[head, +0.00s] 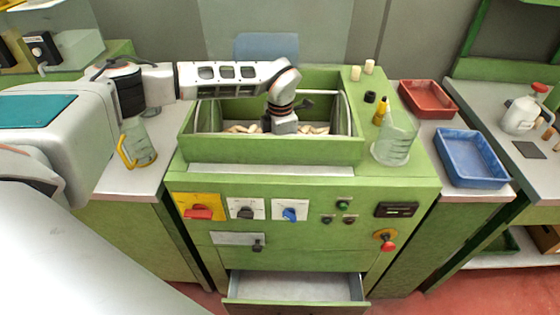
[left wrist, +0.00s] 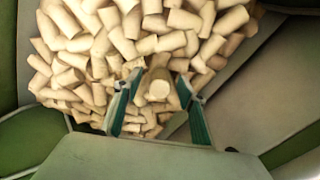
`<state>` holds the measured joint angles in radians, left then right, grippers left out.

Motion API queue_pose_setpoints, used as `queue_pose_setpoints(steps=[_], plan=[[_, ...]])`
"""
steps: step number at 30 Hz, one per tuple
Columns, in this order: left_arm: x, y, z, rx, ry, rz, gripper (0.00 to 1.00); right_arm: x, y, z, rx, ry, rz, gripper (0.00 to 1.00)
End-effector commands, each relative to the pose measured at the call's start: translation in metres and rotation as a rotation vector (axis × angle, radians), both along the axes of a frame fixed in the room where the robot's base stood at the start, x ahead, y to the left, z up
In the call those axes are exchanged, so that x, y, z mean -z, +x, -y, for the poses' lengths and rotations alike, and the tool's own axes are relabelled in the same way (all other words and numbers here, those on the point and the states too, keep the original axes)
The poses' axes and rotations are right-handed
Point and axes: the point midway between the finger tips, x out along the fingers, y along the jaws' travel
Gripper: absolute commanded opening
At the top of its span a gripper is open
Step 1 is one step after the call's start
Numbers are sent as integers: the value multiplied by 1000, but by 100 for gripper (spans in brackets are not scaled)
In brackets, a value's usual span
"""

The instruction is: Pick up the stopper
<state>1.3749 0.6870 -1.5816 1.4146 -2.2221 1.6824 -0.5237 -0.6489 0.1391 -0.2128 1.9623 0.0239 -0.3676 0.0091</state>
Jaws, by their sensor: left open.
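Many cork stoppers lie in a heap inside a green bin, and the left wrist view shows them as pale tan cylinders (left wrist: 130,40). One stopper (left wrist: 159,88) stands out between the fingers with its round end facing the camera. My left gripper (left wrist: 158,100) is open, with one green-padded finger on each side of that stopper. I cannot tell whether a finger touches it. In the head view my left arm reaches into the bin, and the wrist hides the fingers and part of the corks (head: 240,129). My right gripper is not in view.
The green bin (head: 270,150) has raised walls around the corks. To its right stand a clear beaker (head: 393,146) and a yellow bottle (head: 380,111). A blue tray (head: 470,182) and a red tray (head: 452,114) lie farther right. A drawer (head: 297,288) below is open.

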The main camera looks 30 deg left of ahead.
Motion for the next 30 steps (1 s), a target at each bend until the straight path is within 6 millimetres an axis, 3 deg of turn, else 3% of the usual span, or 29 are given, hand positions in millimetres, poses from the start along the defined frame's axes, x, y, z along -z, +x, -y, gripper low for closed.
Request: queue_pose_setpoints(steps=[7, 8, 12, 23, 30], plan=[[2, 0, 0, 0, -1, 1, 41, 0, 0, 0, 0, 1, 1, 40], [2, 0, 0, 0, -1, 1, 38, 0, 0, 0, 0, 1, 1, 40], [2, 0, 0, 0, -1, 1, 13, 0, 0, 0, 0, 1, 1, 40], [1, 0, 0, 0, -1, 1, 13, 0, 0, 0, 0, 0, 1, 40], [-16, 1, 0, 0, -1, 4, 13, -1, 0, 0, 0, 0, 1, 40]])
